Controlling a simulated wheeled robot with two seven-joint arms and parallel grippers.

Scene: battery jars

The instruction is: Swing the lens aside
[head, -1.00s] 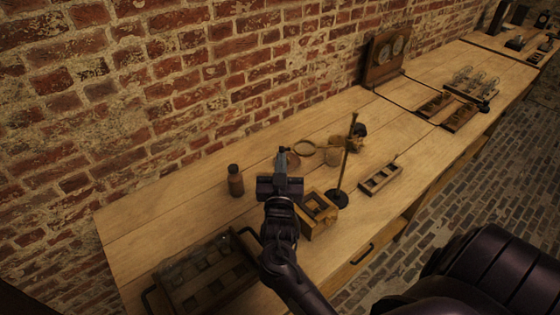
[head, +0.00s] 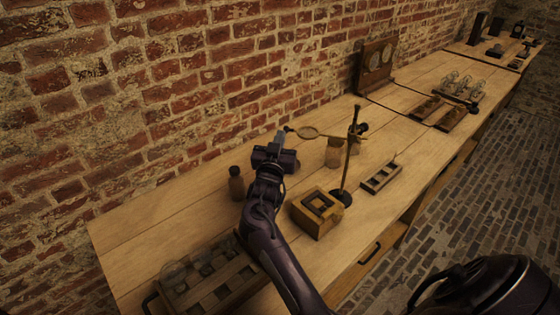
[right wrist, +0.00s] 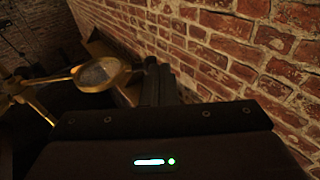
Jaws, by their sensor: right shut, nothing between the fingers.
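The round brass-rimmed lens (head: 308,132) sits on a side arm of the brass stand (head: 347,160), whose dark base (head: 341,197) rests on the bench. The lens points left, toward the brick wall side. My right gripper (head: 282,138) is shut and empty, just left of the lens, near a small dark knob at its outer end. I cannot tell whether they touch. In the right wrist view the lens (right wrist: 98,74) is left of the shut fingers (right wrist: 155,84), with a gap to its glass. My left gripper is not in view.
A wooden box with a square opening (head: 318,212) stands in front of the stand. A glass jar (head: 333,153) is behind it, a small slotted tray (head: 381,178) to the right. A brown bottle (head: 236,184) and a rack (head: 208,280) are left. The brick wall (head: 180,90) lies behind.

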